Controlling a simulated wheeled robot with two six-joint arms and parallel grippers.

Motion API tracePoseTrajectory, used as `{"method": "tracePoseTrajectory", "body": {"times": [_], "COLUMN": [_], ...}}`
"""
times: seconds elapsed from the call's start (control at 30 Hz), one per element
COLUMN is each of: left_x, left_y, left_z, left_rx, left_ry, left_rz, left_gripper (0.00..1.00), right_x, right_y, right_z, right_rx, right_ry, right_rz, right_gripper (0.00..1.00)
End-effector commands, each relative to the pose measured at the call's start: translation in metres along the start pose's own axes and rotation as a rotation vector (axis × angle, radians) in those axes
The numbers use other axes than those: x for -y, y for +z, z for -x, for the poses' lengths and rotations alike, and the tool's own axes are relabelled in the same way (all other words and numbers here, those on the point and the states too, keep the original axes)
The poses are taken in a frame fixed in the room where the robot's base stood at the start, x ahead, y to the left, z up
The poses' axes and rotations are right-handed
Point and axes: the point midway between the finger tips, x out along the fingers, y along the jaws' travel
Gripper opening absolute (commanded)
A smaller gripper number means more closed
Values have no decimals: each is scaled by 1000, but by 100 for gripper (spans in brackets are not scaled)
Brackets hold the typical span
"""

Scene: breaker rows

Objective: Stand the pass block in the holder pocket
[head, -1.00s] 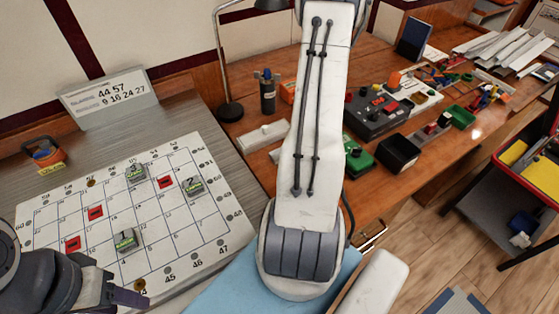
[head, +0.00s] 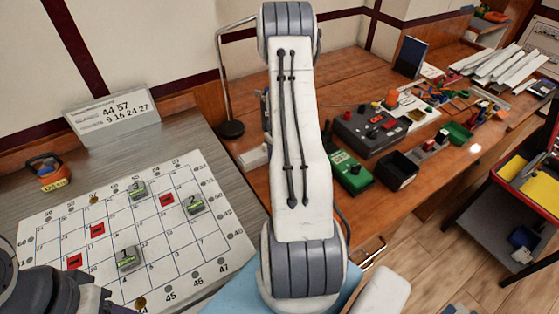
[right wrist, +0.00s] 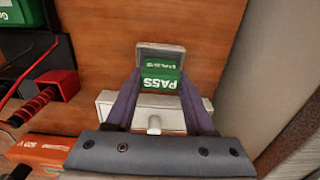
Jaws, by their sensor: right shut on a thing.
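The pass block (right wrist: 161,76) is green with white PASS lettering and a pale grey part at its far end. In the right wrist view it sits between the purple fingertips of my right gripper (right wrist: 160,84), which is shut on it. A white box with a small knob (right wrist: 112,102) lies beneath the fingers, partly covered by them; I cannot tell if it is the holder, and no pocket shows clearly. In the head view my right arm hides the right gripper and the block. My left gripper (head: 98,300) is at the bottom left, largely cut off.
A numbered board (head: 215,245) with grey tiles and red markers lies at left, below a number sign (head: 112,115). The wooden desk (head: 345,85) holds a dark control box (head: 368,130), a green device (head: 348,170) and a black bin (head: 398,170). An orange box (right wrist: 40,150) lies close by.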

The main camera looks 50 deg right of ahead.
Motion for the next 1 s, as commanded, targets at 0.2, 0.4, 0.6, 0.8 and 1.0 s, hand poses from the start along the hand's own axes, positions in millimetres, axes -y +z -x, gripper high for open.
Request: {"method": "tracePoseTrajectory", "body": {"times": [0.2, 0.4, 0.6, 0.8, 1.0], "left_x": [0, 0, 0, 0, 0], "left_y": [0, 0, 0, 0, 0], "left_z": [3, 3, 1, 1, 3], "left_rx": [0, 0, 0, 0, 0], "left_ry": [0, 0, 0, 0, 0], "left_rz": [0, 0, 0, 0, 0], "left_gripper": [50, 50, 50, 50, 50], "right_x": [-1, -1, -1, -1, -1], "right_y": [-1, -1, 0, 0, -1], "right_z": [-15, -16, -18, -18, -12], "right_rx": [-2, -2, -2, -2, -3], "right_ry": [1, 1, 1, 1, 2], "right_rz": [0, 0, 0, 0, 0], "right_gripper": [0, 0, 84, 84, 84]}}
